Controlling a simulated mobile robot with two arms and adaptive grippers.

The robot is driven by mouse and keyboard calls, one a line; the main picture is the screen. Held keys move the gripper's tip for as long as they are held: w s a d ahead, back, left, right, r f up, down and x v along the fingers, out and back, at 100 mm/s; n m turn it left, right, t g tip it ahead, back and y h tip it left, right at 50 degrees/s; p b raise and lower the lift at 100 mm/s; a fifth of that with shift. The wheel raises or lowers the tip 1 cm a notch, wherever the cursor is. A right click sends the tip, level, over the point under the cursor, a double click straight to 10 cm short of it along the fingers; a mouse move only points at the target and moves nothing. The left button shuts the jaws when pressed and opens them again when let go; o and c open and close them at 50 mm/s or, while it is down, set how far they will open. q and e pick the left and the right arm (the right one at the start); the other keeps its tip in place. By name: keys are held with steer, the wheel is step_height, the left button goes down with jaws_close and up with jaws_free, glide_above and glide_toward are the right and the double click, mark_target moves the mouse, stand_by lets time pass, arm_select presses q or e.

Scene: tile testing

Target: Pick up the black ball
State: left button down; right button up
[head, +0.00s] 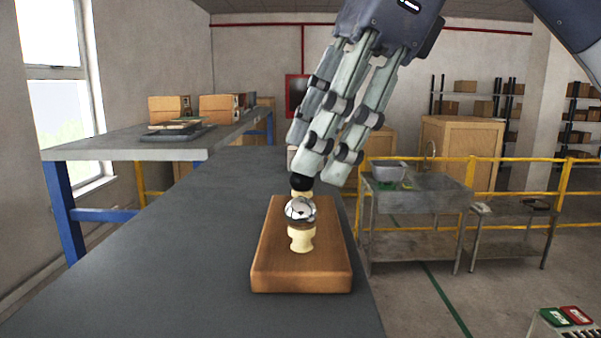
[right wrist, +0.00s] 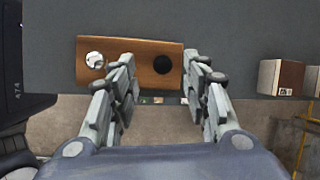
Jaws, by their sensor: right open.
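The black ball (head: 301,183) sits on a cream stand at the far part of a brown wooden board (head: 270,272). In the right wrist view the black ball (right wrist: 163,64) shows between the open fingers, with board around it. My right gripper (head: 318,163) is open and empty, pointing down from above with its fingertips close over the ball. Whether a finger touches the ball I cannot tell. A white ball with dark markings (head: 300,209) rests on a nearer cream stand (head: 301,238); it also shows in the right wrist view (right wrist: 95,60). My left gripper is not in view.
The board lies on a long dark grey table (head: 190,250) with bare room to its left. A light object partly hidden by the fingers stands behind the ball. Boxes (right wrist: 280,78) show in the wrist view.

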mark_target(302, 180)
steer(key=shift+w+x, duration=0.25)
steer(key=shift+x, duration=1.2)
steer(key=shift+s, duration=0.1)
steer(key=c, duration=0.3)
steer(key=shift+d, duration=0.1)
jaws_close()
steer(key=shift+r, duration=0.1)
